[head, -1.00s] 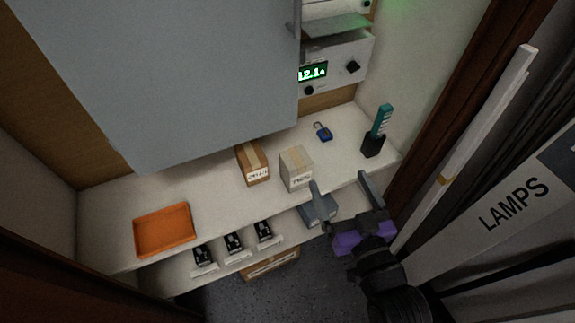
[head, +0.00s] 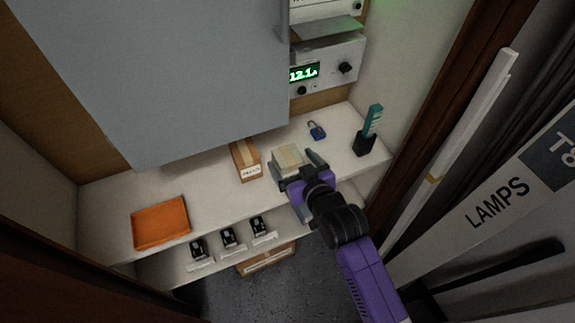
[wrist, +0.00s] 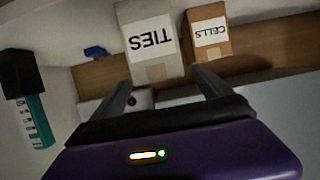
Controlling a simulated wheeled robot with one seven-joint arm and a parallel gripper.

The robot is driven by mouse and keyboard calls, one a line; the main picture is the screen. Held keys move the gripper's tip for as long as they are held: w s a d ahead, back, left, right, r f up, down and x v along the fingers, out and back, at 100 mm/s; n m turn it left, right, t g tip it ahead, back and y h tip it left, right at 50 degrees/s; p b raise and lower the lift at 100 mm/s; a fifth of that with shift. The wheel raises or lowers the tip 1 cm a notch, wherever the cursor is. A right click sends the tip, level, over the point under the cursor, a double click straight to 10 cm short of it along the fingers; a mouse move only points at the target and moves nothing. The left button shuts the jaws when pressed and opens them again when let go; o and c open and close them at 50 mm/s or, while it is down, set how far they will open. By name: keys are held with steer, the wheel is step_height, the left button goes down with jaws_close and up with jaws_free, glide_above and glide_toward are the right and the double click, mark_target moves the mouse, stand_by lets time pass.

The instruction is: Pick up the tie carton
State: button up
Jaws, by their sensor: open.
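The tie carton (wrist: 150,42) is a pale box with a white label reading TIES, shown upside down in the wrist view. It stands on the white shelf, and in the head view the tie carton (head: 285,157) is partly hidden behind my gripper. My gripper (wrist: 165,88) is open, with its two fingers apart and the carton in line between them. In the head view my gripper (head: 303,172) is at the carton's front side. I cannot tell whether the fingers touch it.
The brown cells carton (head: 246,160) stands just left of the tie carton. A blue padlock (head: 317,131) and a teal item in a black holder (head: 366,143) are to the right. An orange tray (head: 161,222) sits at left. A grey panel (head: 170,75) hangs above the shelf.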

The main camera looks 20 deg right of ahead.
mark_target(289, 158)
steer(key=shift+x, duration=1.7)
jaws_close()
steer(key=shift+r, duration=0.1)
